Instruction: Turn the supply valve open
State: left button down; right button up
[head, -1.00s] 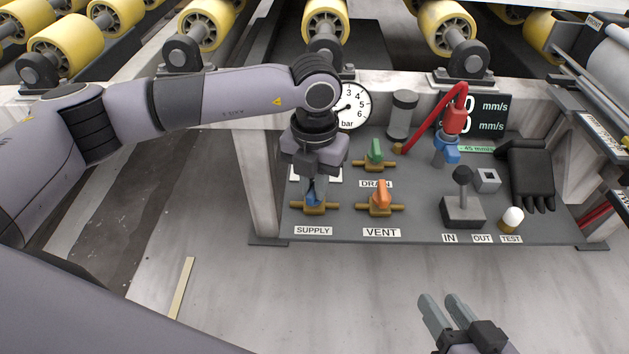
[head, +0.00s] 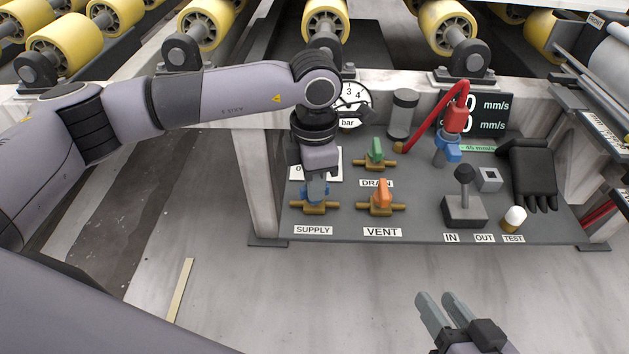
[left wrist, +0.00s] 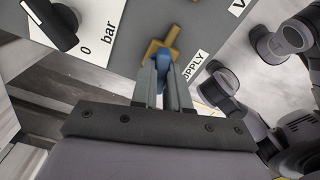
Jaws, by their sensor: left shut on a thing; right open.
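The supply valve has a brass body (head: 308,210) and a blue handle (head: 316,191), above the SUPPLY label on the grey panel. My left gripper (head: 315,186) points down over it and is shut on the blue handle. The left wrist view shows the two fingers (left wrist: 164,88) closed on the handle (left wrist: 162,59), with the brass body (left wrist: 162,46) beyond. The fingers hide part of the handle, so its exact angle is hard to read. My right gripper (head: 447,308) is open and empty in front of the panel, low in the view.
The orange-handled vent valve (head: 382,193) stands close to the right, the green-handled drain valve (head: 375,152) behind it. My left arm partly covers the pressure gauge (head: 351,106). A black-knobbed lever (head: 464,200), white-topped button (head: 514,219) and black glove (head: 528,172) are farther right.

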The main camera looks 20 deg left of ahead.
pick_arm(q)
jog(key=shift+m, duration=1.5)
pick_arm(e)
jog(key=shift+a, duration=0.25)
pick_arm(q)
jog(key=c, duration=1.1)
grip_release()
jog(key=shift+r, duration=0.1)
notch_tip(320, 180, up, 7)
jog(key=shift+f+p, duration=0.2)
jog(key=shift+p, duration=0.65)
jog(key=shift+r, duration=0.25)
pick_arm(e)
jog(key=shift+s+d+h, duration=0.3)
jog(key=shift+d+h, duration=0.1)
jog(key=shift+d, duration=0.5)
